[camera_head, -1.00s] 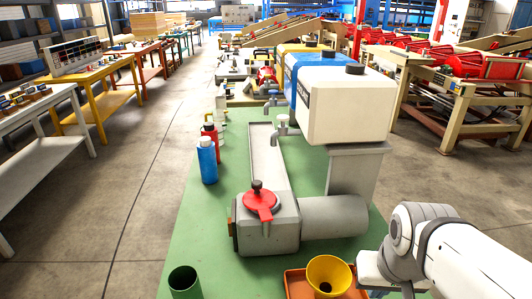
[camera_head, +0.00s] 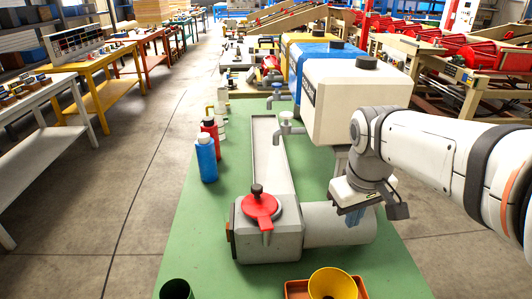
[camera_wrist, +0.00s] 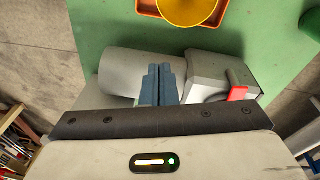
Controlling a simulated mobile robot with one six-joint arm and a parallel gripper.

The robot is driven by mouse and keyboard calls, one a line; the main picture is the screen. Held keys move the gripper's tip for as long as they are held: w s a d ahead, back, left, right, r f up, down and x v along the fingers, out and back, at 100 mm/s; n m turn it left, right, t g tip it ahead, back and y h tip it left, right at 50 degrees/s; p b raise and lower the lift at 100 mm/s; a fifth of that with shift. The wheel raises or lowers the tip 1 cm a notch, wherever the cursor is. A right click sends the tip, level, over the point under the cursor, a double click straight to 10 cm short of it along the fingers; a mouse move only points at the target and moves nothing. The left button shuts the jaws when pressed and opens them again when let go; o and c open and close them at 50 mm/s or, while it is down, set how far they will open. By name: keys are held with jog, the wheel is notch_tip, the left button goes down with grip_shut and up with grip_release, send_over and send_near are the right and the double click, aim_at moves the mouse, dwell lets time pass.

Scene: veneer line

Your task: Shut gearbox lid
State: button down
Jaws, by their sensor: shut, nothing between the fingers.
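The grey gearbox (camera_head: 268,238) stands on the green bench top. Its red lid (camera_head: 260,206), with a black knob and a tab toward the front, lies on top over a round grey rim; I cannot tell whether it is fully seated. In the wrist view part of the red lid (camera_wrist: 237,92) shows at the right of the gearbox (camera_wrist: 207,76). My gripper (camera_head: 352,218) is shut and empty, to the right of the lid, over the grey motor cylinder (camera_head: 322,228). Its blue fingers (camera_wrist: 161,72) point at the cylinder in the wrist view.
A yellow funnel (camera_head: 333,284) sits in an orange tray (camera_head: 296,287) at the front. A dark green cup (camera_head: 176,290) is front left. Blue (camera_head: 206,158) and red (camera_head: 210,131) bottles stand behind left. A white tank (camera_head: 352,98) rises behind my gripper.

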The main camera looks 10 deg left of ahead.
jog(key=w+a+r+n+g+h, duration=0.1)
jog(key=w+a+r+n, duration=0.3)
jog(key=w+a+n, duration=0.65)
jog(key=r, duration=0.1)
send_over(249, 197)
jog(key=s+d, duration=0.2)
jog(key=a+n+h+p, duration=0.15)
jog(key=a+n, duration=0.35)
jog(key=a, duration=0.5)
jog(key=shift+m, duration=0.25)
jog(key=b+x, duration=0.1)
jog(key=x, duration=0.9)
jog(key=shift+d, duration=0.15)
jog(key=d, duration=0.3)
jog(key=shift+w+d+f+p, duration=0.15)
jog(key=shift+w+p, duration=0.15)
jog(key=shift+w, duration=0.1)
jog(key=shift+w+d, duration=0.1)
jog(key=shift+d, duration=0.2)
